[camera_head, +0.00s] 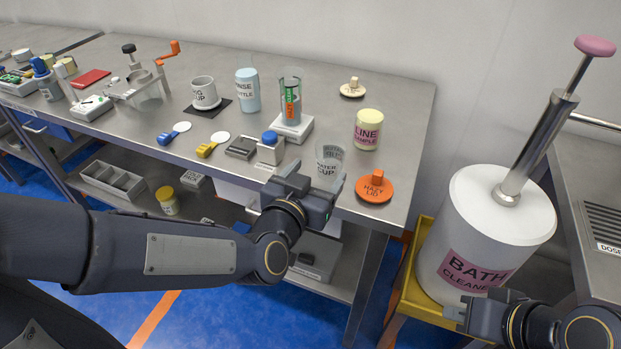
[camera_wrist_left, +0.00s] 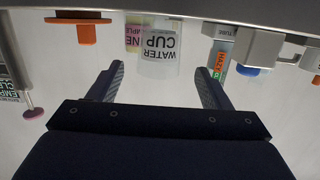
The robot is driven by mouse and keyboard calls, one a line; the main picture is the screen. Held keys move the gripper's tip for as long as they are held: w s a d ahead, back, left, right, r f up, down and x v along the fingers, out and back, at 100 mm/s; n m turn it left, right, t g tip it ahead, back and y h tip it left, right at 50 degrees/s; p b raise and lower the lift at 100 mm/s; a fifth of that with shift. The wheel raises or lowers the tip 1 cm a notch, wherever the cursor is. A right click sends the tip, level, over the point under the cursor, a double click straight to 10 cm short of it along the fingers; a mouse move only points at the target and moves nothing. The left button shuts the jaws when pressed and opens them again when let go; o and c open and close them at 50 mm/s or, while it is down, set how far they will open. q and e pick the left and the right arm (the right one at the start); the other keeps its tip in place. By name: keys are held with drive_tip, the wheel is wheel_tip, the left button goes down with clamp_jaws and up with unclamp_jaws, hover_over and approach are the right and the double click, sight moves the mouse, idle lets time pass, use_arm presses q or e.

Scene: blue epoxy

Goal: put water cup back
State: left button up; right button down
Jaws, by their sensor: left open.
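The water cup (camera_head: 330,154) is a clear, labelled cup standing upright near the front edge of the steel table. In the left wrist view, which looks upside down, the water cup (camera_wrist_left: 159,48) appears ahead of and between the fingers. My left gripper (camera_head: 322,192) is at the table's front edge, just in front of the cup and overlapping its lower part. In the left wrist view my left gripper (camera_wrist_left: 155,78) is open and empty. My right gripper (camera_head: 457,313) is low at the right, by the bath cleaner container; its fingers are barely visible.
A tall tube (camera_head: 290,98) stands on a white base (camera_head: 292,130).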

use_arm(q)
drive_tip(key=s+a+f+n+g, duration=0.2)
drive_tip(key=s+a+g, duration=0.3)
drive_tip(key=s+a, duration=0.3)
drive_tip(key=s+a+f+n+g+y, duration=0.1)
drive_tip(key=s+a+f+n+g, duration=0.2)
drive_tip(key=s+a, duration=0.6)
drive_tip(key=s+f+g, duration=0.1)
drive_tip(key=s, duration=0.3)
drive_tip(key=shift+a+n+g, duration=0.3)
drive_tip(key=shift+g, duration=0.1)
drive_tip(key=shift+s, duration=0.1)
